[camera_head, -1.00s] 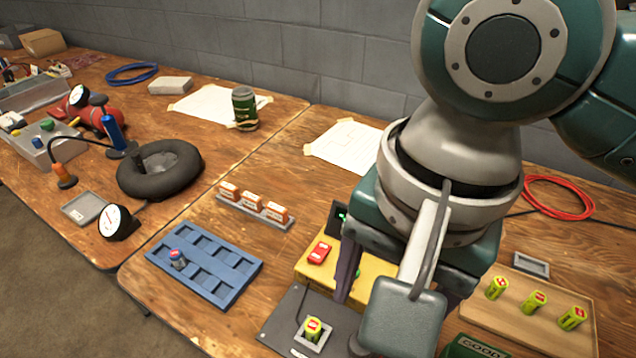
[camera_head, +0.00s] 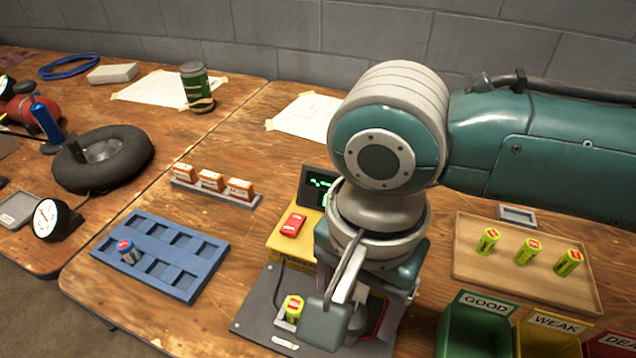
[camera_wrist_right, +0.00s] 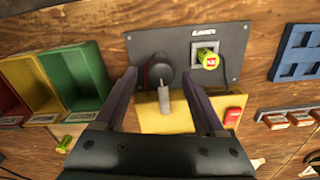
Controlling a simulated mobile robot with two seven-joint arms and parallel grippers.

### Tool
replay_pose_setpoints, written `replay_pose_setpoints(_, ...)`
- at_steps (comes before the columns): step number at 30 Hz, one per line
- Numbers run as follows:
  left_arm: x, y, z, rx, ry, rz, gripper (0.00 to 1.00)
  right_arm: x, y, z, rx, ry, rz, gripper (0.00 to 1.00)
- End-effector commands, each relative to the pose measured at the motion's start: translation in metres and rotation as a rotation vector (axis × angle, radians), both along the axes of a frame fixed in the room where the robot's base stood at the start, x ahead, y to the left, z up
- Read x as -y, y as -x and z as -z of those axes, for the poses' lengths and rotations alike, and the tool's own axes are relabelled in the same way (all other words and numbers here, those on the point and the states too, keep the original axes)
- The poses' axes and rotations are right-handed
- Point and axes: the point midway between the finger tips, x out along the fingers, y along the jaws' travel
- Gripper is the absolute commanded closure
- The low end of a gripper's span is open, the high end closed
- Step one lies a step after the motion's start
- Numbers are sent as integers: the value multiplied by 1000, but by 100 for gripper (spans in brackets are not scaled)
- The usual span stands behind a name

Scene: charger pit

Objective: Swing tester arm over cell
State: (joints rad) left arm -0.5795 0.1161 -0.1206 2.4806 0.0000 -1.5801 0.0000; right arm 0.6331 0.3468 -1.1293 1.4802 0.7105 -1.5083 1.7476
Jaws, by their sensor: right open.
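A yellow-green cell (camera_head: 293,308) with a red top stands in a socket on the tester's dark grey plate (camera_head: 258,312). It also shows in the wrist view (camera_wrist_right: 207,58). The tester's yellow box (camera_head: 285,250) carries a red button block (camera_head: 292,224) and a dark screen (camera_head: 318,187). In the wrist view a dark round post (camera_wrist_right: 159,68) with a grey rod (camera_wrist_right: 164,98), apparently the tester arm, lies between my fingers, beside the cell. My right gripper (camera_wrist_right: 160,82) is open; contact with the post cannot be told. In the head view my wrist hides the post. My left gripper is not visible.
Green (camera_head: 478,325), yellow (camera_head: 550,335) and red (camera_head: 610,345) bins stand at front right. A wooden tray (camera_head: 470,262) with three cells lies behind them. A blue tray (camera_head: 160,255) and a rack of orange-white boxes (camera_head: 212,190) lie left of the tester.

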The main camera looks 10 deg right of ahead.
Motion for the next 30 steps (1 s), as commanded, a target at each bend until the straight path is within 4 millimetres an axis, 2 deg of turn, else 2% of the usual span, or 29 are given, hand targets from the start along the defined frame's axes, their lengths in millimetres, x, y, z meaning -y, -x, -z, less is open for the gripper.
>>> replay_pose_setpoints(7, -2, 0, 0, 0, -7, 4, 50, 0, 0, 1, 1, -1, -1, 28)
replay_pose_setpoints(26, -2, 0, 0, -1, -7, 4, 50, 0, 0, 0, 0, -1, -1, 99)
replay_pose_setpoints(30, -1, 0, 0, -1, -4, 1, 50, 0, 0, 0, -1, -1, -1, 100)
